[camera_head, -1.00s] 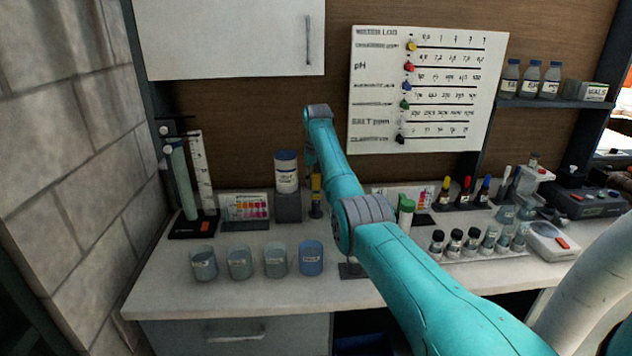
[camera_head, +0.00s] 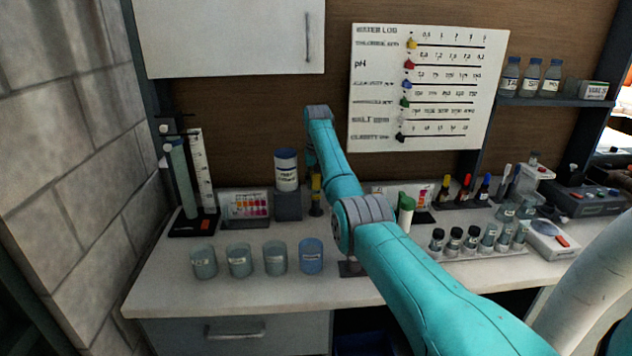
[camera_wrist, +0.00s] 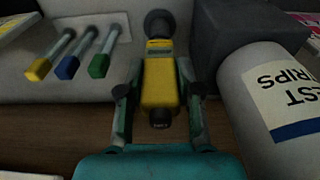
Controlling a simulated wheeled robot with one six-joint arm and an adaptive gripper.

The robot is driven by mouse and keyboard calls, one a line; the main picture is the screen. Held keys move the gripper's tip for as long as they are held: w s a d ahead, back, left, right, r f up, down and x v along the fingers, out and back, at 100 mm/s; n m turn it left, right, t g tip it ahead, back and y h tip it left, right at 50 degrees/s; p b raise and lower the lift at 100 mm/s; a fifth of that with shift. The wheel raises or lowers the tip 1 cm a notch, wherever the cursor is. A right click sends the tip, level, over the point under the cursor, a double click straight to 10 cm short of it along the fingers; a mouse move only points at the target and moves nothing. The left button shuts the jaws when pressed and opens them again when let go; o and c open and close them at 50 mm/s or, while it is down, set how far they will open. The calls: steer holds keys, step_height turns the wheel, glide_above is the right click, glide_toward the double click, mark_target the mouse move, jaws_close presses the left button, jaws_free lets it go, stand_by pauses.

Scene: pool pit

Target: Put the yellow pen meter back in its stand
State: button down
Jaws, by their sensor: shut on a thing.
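The yellow pen meter (camera_wrist: 160,75) is between the two fingers of my gripper (camera_wrist: 160,92) in the wrist view. Its dark end points toward the camera and its far grey end meets a dark round piece (camera_wrist: 159,22), which looks like the stand. I cannot tell how deep it sits there. In the head view the yellow pen meter (camera_head: 316,184) looks upright, just above the small dark stand (camera_head: 316,209), beside the grey block. My gripper is mostly hidden behind my arm there.
A test strips bottle (camera_head: 287,170) on a grey block (camera_head: 288,206) stands close by the pen meter. Several cups (camera_head: 239,261) line the counter front. A colour chart (camera_head: 244,205) and a rack of sample vials (camera_head: 472,243) stand to either side.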

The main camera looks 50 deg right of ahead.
steer(key=shift+f, duration=0.25)
steer(key=c, duration=0.7)
jaws_free()
steer(key=shift+r, duration=0.1)
steer(key=shift+r, duration=3.45)
